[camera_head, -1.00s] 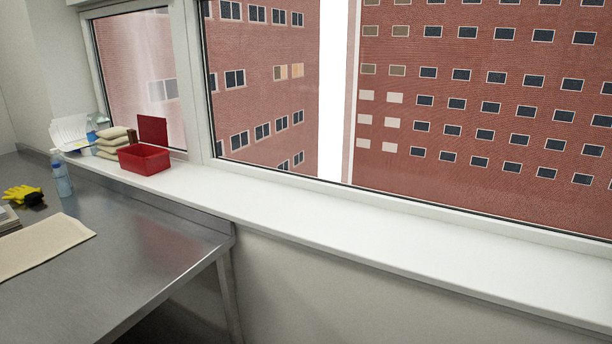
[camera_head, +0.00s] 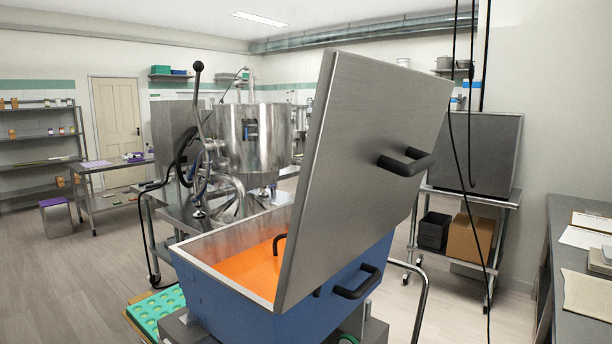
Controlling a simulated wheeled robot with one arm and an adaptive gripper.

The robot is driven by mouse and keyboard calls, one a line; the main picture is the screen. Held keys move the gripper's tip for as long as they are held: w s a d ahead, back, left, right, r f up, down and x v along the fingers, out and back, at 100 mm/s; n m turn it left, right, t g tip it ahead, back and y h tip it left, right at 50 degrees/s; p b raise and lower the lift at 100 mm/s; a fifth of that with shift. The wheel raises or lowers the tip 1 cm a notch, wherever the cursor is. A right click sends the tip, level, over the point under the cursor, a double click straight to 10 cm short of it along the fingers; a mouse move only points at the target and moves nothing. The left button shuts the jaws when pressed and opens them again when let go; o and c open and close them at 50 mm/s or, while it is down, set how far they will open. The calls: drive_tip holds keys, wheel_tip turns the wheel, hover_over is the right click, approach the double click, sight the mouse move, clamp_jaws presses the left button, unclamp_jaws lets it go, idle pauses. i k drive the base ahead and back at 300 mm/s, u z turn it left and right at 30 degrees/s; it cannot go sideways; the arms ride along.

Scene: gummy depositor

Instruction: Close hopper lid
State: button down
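The hopper (camera_head: 225,301) is a blue box with a steel rim, close in front of me in the head view. Orange material (camera_head: 249,270) shows inside it. Its steel lid (camera_head: 357,150) stands open, raised steeply and leaning a little to the right. A black handle (camera_head: 405,161) is on the lid's right-hand face. Another black handle (camera_head: 358,282) is on the blue side wall below. The lid hides part of the hopper's opening. My gripper is not in view.
A green moulded tray (camera_head: 158,312) lies at the hopper's lower left. A steel kettle machine (camera_head: 257,141) stands behind. A wheeled steel cart (camera_head: 460,210) is at right, near a worktable (camera_head: 585,326). Open floor (camera_head: 60,285) lies at left.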

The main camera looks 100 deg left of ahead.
sight(375, 125)
drive_tip(key=u, duration=2.95)
drive_tip(key=i, duration=0.5)
drive_tip(key=u, duration=2.15)
drive_tip(key=k, duration=0.8)
drive_tip(key=z, duration=0.5)
